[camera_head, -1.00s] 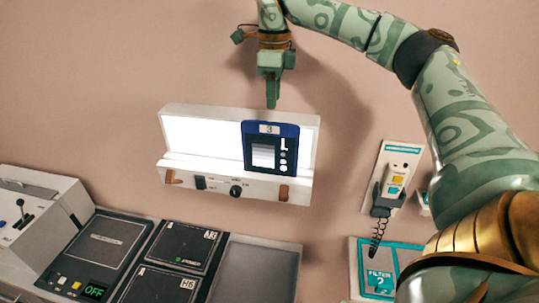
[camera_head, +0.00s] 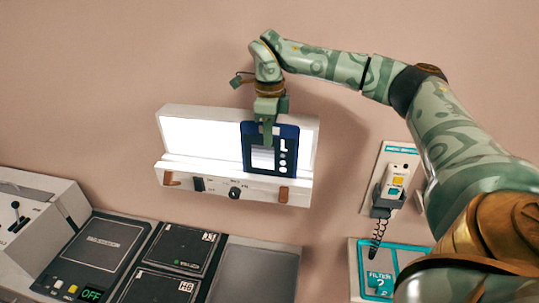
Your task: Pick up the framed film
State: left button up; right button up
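The framed film (camera_head: 270,160) is a dark blue frame with a grey-stepped window and white marks. It stands upright against the right part of the lit white light box (camera_head: 195,140) on the wall. My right gripper (camera_head: 267,138) points down at the film's top edge, and its fingers overlap the upper middle of the frame, covering the label there. I cannot tell whether the fingers are closed on the frame. My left gripper is not in view.
A handset (camera_head: 392,188) with a coiled cord hangs on the wall at the right, above a teal "FILTER 2" panel (camera_head: 376,272). A console with dark plates (camera_head: 180,249) and a green "OFF" display (camera_head: 91,294) fills the lower left. The wall left of the box is clear.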

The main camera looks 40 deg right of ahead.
grip_shut()
notch_tip(320, 180, up, 4)
jog(key=shift+a+f, duration=0.15)
jog(key=s+a+r+b, duration=0.1)
jog(key=s+a+r, duration=0.3)
jog(key=a+r, duration=0.5)
jog(key=a, duration=0.4)
jog(key=shift+r+b, duration=0.15)
jog(key=shift+b, duration=0.25)
